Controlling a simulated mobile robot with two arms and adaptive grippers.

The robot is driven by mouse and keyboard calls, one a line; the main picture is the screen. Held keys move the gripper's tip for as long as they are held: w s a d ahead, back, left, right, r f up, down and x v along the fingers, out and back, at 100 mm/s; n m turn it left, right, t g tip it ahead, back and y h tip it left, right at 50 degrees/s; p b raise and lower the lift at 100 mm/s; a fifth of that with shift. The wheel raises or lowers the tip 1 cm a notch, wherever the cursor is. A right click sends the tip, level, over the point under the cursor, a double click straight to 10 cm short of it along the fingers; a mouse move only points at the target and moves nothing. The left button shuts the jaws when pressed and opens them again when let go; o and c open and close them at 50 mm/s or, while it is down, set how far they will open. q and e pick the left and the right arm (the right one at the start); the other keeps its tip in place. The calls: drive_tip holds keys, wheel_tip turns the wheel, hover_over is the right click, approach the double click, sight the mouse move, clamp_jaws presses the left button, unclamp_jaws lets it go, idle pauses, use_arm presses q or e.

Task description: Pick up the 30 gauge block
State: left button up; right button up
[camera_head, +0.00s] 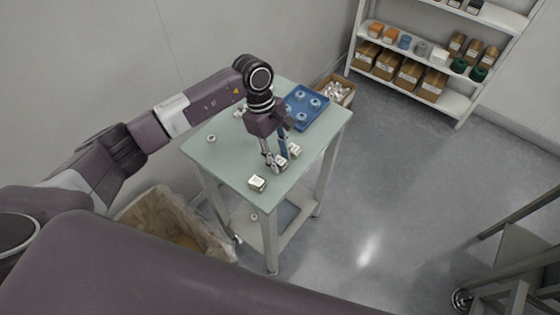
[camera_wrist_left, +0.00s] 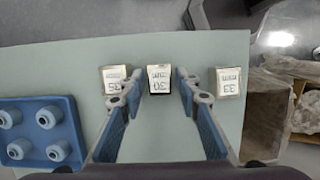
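The 30 gauge block (camera_wrist_left: 159,79) is a small metal block with a printed label, in the middle of the wrist view. In the head view it shows at my left gripper's tips (camera_head: 281,163). My left gripper (camera_wrist_left: 157,86) points down with its blue-padded fingers apart, one on each side of this block. Narrow gaps show between the fingertips and the block. A similar block (camera_wrist_left: 114,78) is left of it, partly behind a finger; its label seems to read 35. A block labelled 33 (camera_wrist_left: 228,81) is to the right. My right gripper is not in view.
The pale green table (camera_head: 222,157) carries the blocks. A blue tray (camera_head: 318,117) with several round parts lies at its far end. Small round parts (camera_head: 211,138) lie near its left edge. A lined carton (camera_head: 165,222) stands beside the table. Shelves (camera_head: 455,105) stand farther back.

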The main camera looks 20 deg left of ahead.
use_arm(q)
drive_tip(key=c, duration=0.7)
clamp_jaws()
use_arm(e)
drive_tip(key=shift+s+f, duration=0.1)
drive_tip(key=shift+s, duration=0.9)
use_arm(q)
drive_tip(key=shift+r, duration=0.1)
